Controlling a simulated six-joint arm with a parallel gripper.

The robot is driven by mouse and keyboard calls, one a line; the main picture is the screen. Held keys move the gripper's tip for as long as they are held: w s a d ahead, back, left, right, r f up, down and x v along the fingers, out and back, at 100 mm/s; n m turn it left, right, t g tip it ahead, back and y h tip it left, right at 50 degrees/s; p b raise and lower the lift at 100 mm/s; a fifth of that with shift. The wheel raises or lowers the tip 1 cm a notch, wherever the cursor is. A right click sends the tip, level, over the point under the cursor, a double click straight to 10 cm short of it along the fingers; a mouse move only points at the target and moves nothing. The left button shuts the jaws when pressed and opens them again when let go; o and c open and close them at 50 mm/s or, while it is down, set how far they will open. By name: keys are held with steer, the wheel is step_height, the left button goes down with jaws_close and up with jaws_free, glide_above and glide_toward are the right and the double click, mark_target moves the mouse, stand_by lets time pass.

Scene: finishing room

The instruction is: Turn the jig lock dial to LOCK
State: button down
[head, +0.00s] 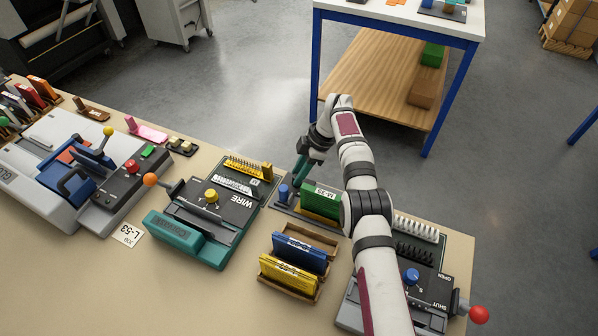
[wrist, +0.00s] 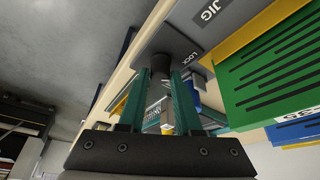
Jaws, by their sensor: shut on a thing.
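The jig (head: 297,210) is a dark grey plate near the table's far edge, with a green book block (head: 320,201) standing on it. In the wrist view the plate carries the words JIG and LOCK (wrist: 190,57). A dark round dial (wrist: 160,64) sits beside LOCK. My gripper (wrist: 163,80) has its two teal fingers shut on the dial, one on each side. In the head view my gripper (head: 299,174) reaches down to the jig's far left part, and the dial is hidden there. Which way the dial points cannot be told.
A blue post (head: 284,192) stands on the jig left of my fingers. The teal WIRE machine (head: 188,240) is to the left. Blue (head: 300,252) and yellow (head: 289,277) blocks stand in holders in front. A machine with a red knob (head: 479,314) is at right.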

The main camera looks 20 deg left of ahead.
steer(key=c, duration=0.6)
jaws_free()
steer(key=shift+r, duration=0.1)
steer(key=v, duration=0.4)
steer(key=shift+s+a+r, duration=0.15)
steer(key=shift+s+r, duration=0.15)
steer(key=shift+r, duration=0.15)
steer(key=d+r, duration=0.6)
steer(key=d, duration=0.4)
steer(key=shift+w+d, duration=0.3)
steer(key=shift+r, duration=0.1)
